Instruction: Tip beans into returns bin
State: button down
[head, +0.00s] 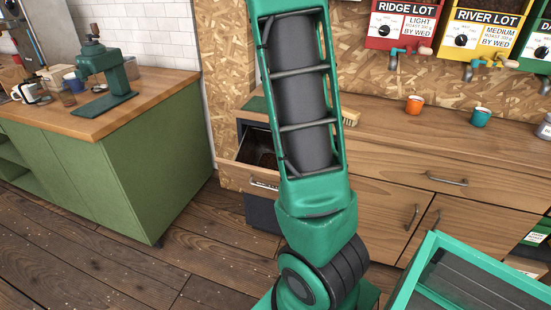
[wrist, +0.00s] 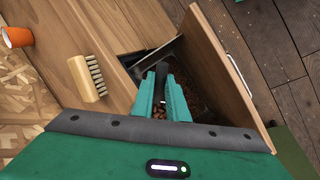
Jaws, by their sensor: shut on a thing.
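The open wooden drawer (head: 248,151) in the counter, apparently the returns bin, shows in the head view left of my arm. Brown beans lie in its dark inside. In the wrist view its front panel (wrist: 222,62) runs along the right, and beans (wrist: 182,113) show beneath my gripper. My gripper (wrist: 161,78) points down over the drawer opening, shut on a dark handle-like thing (wrist: 161,72). A grey metal edge shows by its tips; I cannot tell whether it belongs to the held thing. The fingers hide much of it. The gripper is hidden in the head view.
A brush (wrist: 87,78) lies on the counter beside the drawer. An orange cup (head: 413,105) and a teal cup (head: 480,117) stand farther right. A green cabinet (head: 140,165) with a grinder (head: 106,78) is at left. Floor between is clear.

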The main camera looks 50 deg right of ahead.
jog(key=shift+w+a+f+g+h+p, duration=0.3)
jog(key=shift+a+f+h+p, duration=0.25)
jog(key=shift+a+h, duration=0.3)
dwell(0.3)
jog(key=shift+w+a+f+g+h, duration=0.15)
jog(key=shift+a+f+g+h, duration=0.35)
jog(key=shift+h, duration=0.45)
dwell(0.3)
jog(key=shift+f+p, duration=0.3)
jog(key=shift+f, duration=0.1)
jog(key=shift+w+a+f+h, duration=0.1)
jog(key=shift+f+h, duration=0.2)
jog(key=shift+h, duration=0.1)
jog(key=shift+a+f, duration=0.1)
jog(key=shift+f, duration=0.2)
jog(key=shift+w+f+h, duration=0.1)
jog(key=shift+f+h, duration=0.2)
jog(key=shift+f, duration=0.05)
jog(key=shift+a+f+g, duration=0.15)
jog(key=shift+g, duration=0.15)
jog(key=shift+w+a+f+h, duration=0.1)
jog(key=shift+a+f+h, duration=0.1)
jog(key=shift+f+h, duration=0.4)
jog(key=shift+f, duration=0.2)
